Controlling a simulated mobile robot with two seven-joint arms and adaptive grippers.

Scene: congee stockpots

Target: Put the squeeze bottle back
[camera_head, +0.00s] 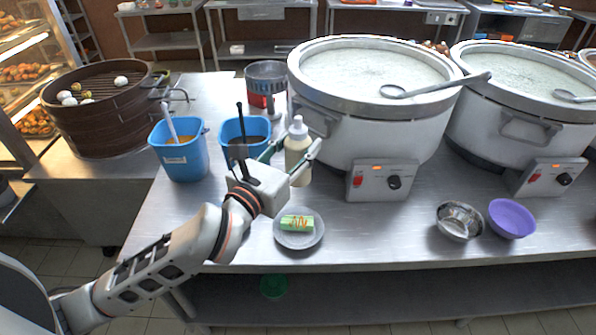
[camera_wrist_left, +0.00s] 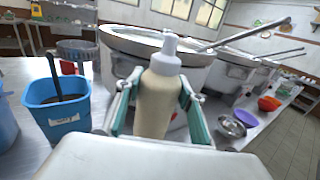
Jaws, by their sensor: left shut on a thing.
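The squeeze bottle (camera_head: 298,152) is pale cream with a white cap and nozzle. It is upright, in front of the near stockpot's left side. My left gripper (camera_head: 291,149) is shut on its body, one finger on each side. In the left wrist view the bottle (camera_wrist_left: 157,95) stands between the green-padded fingers of the gripper (camera_wrist_left: 155,112). Its base is hidden there, and I cannot tell whether it touches the counter. My right gripper is not in view.
Two blue tubs (camera_head: 180,150) (camera_head: 243,132) with utensils stand left of the bottle. A plate (camera_head: 312,239) with a green roll with red sauce lies in front. The large stockpot (camera_head: 345,125) is close on the right. A metal bowl (camera_head: 460,222) and purple bowl (camera_head: 511,218) sit farther right.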

